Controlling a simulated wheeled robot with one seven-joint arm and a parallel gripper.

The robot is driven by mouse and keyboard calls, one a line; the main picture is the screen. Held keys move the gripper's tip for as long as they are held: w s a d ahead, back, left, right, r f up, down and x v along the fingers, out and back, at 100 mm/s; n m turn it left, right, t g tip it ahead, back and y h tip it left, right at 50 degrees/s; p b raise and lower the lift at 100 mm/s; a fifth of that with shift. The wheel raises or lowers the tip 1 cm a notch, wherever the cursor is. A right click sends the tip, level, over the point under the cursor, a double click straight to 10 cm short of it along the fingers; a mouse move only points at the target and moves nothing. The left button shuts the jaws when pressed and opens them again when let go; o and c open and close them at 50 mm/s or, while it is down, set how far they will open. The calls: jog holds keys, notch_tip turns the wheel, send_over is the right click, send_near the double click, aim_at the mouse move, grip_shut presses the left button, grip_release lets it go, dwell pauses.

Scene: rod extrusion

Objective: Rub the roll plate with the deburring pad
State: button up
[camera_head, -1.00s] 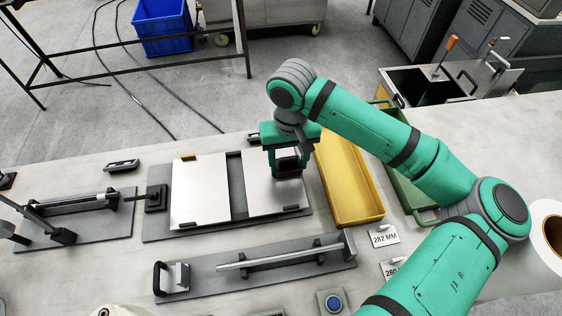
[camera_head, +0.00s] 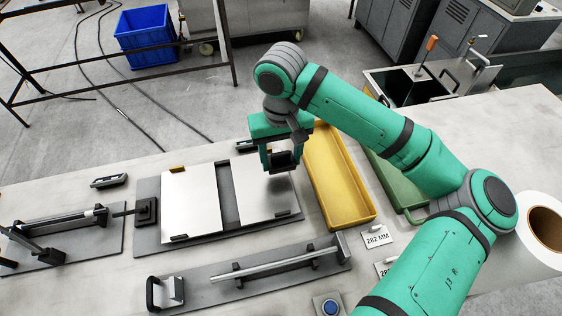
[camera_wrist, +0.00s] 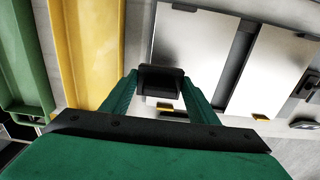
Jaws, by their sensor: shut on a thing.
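The roll plate shows as two flat silver plates, a right one (camera_head: 255,200) and a left one (camera_head: 190,205), on a dark base with a dark gap between them. My gripper (camera_head: 282,162) is shut on a dark block, the deburring pad (camera_wrist: 161,78), at the far right part of the right plate. In the wrist view, the fingers grip the pad from both sides near that plate's edge with a yellow tab (camera_wrist: 165,107). I cannot tell whether the pad touches the plate. The gripper hides the plate's far right corner in the head view.
A yellow tray (camera_head: 340,185) stands close to the right of the plates, with a green tray (camera_head: 402,192) beyond it. A rod fixture (camera_head: 215,292) lies in front. A small dark block (camera_head: 247,145) sits behind the gripper. A number card (camera_head: 377,236) lies front right.

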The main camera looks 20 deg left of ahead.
jog(key=shift+r, duration=0.8)
jog(key=shift+r, duration=1.5)
